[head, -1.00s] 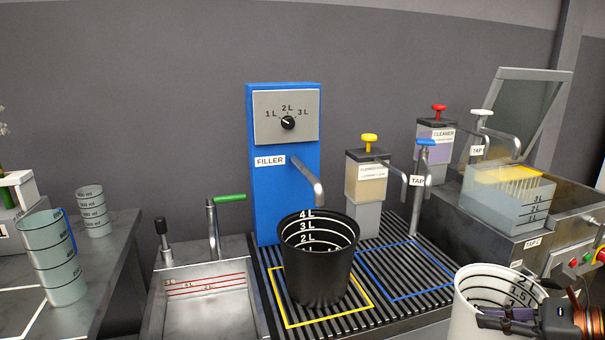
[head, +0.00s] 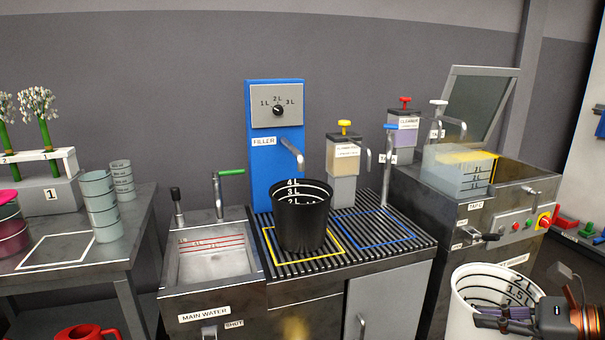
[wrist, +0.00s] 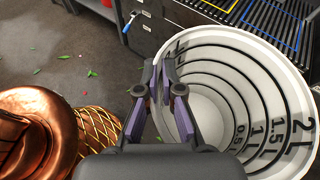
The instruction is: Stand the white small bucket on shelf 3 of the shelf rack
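The white small bucket (head: 463,316) is at the lower right of the head view, in front of the counter, upright or nearly so. It has black litre rings inside and looks empty in the wrist view (wrist: 208,100). My gripper (head: 492,318) is at its rim on the near right side. In the wrist view my gripper (wrist: 167,80) has its two fingers closed together on the bucket's wall, one inside and one outside. I cannot make out shelf 3 or the shelf rack for certain in either view.
A black bucket (head: 301,225) stands in the yellow square under the blue filler (head: 275,165). The blue square (head: 375,228) beside it is empty. A steel sink (head: 215,262) is left of it. A side table (head: 125,235) holds clear measuring cups. A red jug (head: 88,332) is low at left.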

